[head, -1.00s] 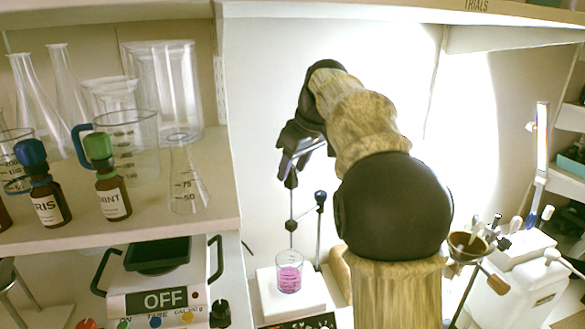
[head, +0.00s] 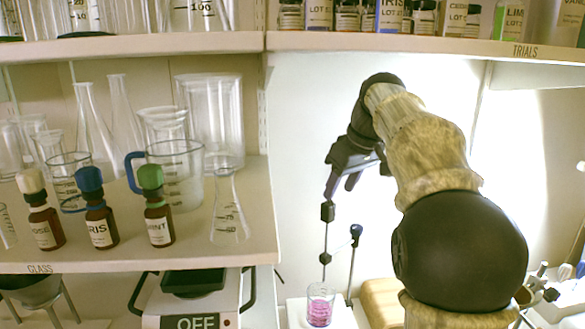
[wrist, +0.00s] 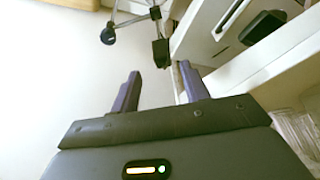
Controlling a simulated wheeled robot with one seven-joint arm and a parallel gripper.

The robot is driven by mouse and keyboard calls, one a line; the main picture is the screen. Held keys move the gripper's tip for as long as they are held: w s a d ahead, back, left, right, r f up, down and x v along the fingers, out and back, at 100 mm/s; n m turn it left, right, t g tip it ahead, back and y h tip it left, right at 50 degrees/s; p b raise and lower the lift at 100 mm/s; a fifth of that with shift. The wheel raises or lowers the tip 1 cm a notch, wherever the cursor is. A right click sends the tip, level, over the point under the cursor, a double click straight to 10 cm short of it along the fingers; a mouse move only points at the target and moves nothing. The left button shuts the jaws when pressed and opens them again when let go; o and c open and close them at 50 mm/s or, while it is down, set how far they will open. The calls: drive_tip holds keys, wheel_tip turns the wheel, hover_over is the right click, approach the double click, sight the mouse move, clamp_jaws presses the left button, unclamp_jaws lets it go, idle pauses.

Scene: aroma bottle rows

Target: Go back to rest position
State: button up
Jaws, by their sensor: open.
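My gripper (head: 342,184) hangs in front of the white back wall in the head view, at the end of my raised, bent arm. In the wrist view my gripper (wrist: 160,88) has its two fingers apart with nothing between them. It is above the stand with a black clamp (head: 327,211) and a thin rod. A small beaker of pink liquid (head: 320,308) stands below that rod, clear of my gripper.
A shelf (head: 140,262) at left holds dropper bottles labelled IRIS (head: 101,228) and MINT (head: 158,226), a flask (head: 229,215) and other glassware. An upper shelf (head: 420,42) carries labelled bottles. A device reading OFF (head: 197,322) sits below. Open wall lies left of my arm.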

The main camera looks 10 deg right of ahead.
drive_tip(key=s+a+f+m+g+h+p, duration=0.1)
drive_tip(key=s+f+m+p, duration=0.5)
drive_tip(key=s+f, duration=1.5)
wheel_tip(320, 180, down, 3)
drive_tip(key=shift+a+r+h+p, duration=0.2)
drive_tip(key=shift+a+h+p, duration=0.3)
drive_tip(key=shift+a+h, duration=0.15)
drive_tip(key=shift+s, duration=0.1)
drive_tip(key=shift+c, duration=1)
